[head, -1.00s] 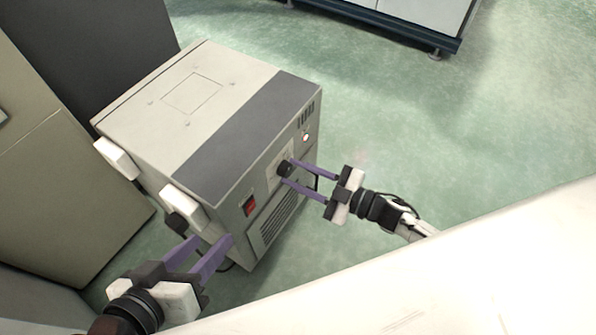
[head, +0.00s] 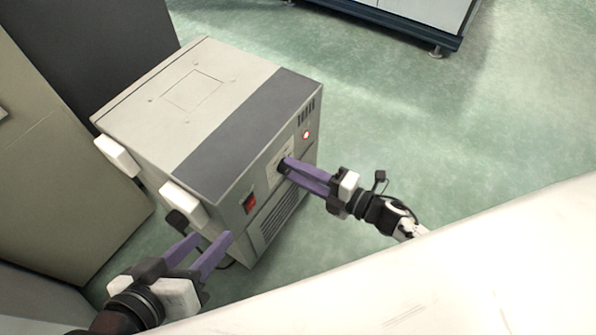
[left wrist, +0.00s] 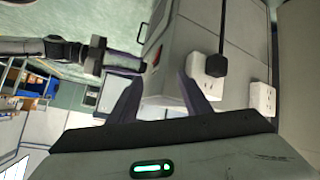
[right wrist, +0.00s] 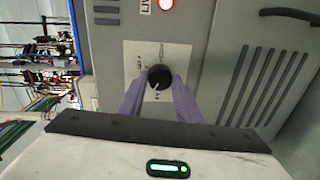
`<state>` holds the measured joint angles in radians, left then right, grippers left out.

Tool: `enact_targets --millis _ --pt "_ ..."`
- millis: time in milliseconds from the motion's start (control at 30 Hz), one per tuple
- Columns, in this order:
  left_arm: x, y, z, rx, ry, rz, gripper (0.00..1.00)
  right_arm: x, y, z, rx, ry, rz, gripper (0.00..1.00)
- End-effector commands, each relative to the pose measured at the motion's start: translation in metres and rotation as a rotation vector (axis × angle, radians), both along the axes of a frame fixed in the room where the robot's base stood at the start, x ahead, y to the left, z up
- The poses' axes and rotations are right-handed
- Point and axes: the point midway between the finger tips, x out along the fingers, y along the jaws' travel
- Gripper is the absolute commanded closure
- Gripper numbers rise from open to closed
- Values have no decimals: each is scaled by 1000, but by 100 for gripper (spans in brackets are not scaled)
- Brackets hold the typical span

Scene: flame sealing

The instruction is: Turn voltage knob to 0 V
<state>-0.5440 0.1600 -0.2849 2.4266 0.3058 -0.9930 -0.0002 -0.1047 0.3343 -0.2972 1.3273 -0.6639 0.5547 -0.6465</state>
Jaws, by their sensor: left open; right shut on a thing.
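The voltage knob (right wrist: 159,77) is a black round dial on a pale label plate (right wrist: 133,60) on the front of the grey machine (head: 232,120). My right gripper (right wrist: 160,85) is shut on the knob, with its purple fingers on either side. In the head view my right gripper (head: 288,168) reaches the knob from the right and its fingers partly cover it. The scale marks are too small to read. My left gripper (head: 210,238) is open and empty in front of the machine's lower left. Its fingers also show in the left wrist view (left wrist: 160,92).
A red switch (head: 249,203) sits low on the machine's front, and a lit round indicator (head: 306,135) is near its right edge. White sockets (head: 182,203) with a plugged-in black cable are on its left side. A white surface (head: 430,270) fills the lower right.

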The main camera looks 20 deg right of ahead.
Motion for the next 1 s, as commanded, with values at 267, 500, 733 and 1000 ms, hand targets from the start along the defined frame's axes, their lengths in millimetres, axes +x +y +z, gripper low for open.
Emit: enact_targets --millis 267,500,733,1000 --pt "2 -4 9 -33 -31 -1 56 -2 0 -3 -197 -151 -1 92" --pt "1 -8 16 -58 -47 -5 56 -2 0 -2 -328 -254 -1 92" --pt "0 -9 16 -66 -48 -5 56 -2 0 -2 -405 -312 -1 92" --pt "0 -10 18 -70 -52 -5 56 -2 0 -2 -437 -336 0 92"
